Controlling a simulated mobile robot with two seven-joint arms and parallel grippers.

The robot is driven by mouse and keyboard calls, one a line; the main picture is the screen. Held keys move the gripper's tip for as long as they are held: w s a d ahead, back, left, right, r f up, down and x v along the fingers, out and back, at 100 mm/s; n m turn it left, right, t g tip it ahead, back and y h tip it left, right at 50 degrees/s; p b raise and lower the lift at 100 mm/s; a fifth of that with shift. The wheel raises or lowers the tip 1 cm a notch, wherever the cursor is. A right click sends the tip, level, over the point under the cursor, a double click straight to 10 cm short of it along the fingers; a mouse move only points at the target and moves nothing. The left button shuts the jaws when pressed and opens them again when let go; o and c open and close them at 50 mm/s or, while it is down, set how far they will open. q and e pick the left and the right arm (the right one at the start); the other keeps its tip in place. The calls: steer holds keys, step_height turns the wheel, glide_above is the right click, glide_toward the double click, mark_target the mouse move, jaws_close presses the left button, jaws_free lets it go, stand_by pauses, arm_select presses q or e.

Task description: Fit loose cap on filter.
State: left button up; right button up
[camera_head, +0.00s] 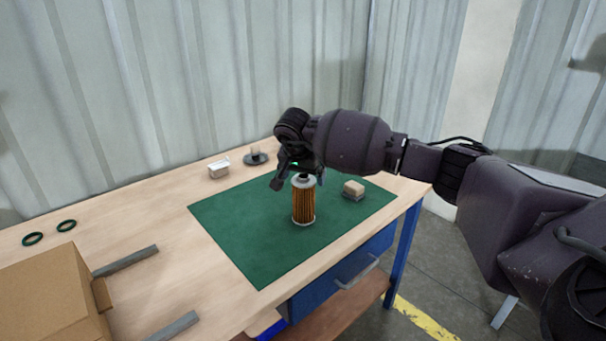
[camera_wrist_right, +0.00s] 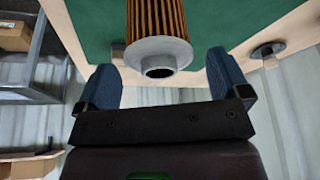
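The filter (camera_head: 304,205), with orange-brown pleats, stands upright on the green mat. A light grey cap (camera_wrist_right: 158,55) with a round central opening sits on its upper end; I cannot tell whether it is the loose one or how firmly it is seated. My right gripper (camera_head: 290,183) is above and beside the filter's top. In the right wrist view my right gripper (camera_wrist_right: 167,78) is open, its two blue-grey fingers wide apart, with the capped end between and just beyond the fingertips. Nothing is gripped. My left gripper is not in view.
The green mat (camera_head: 250,240) lies on a wooden table. A beige block on a dark base (camera_head: 353,188) is right of the filter. A small white box (camera_head: 219,169) and a dark disc with a post (camera_head: 255,158) stand behind.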

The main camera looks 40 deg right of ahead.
stand_by(0.3)
steer(key=shift+r, duration=0.15)
steer(key=shift+p+v, duration=0.8)
steer(key=shift+v, duration=4.5)
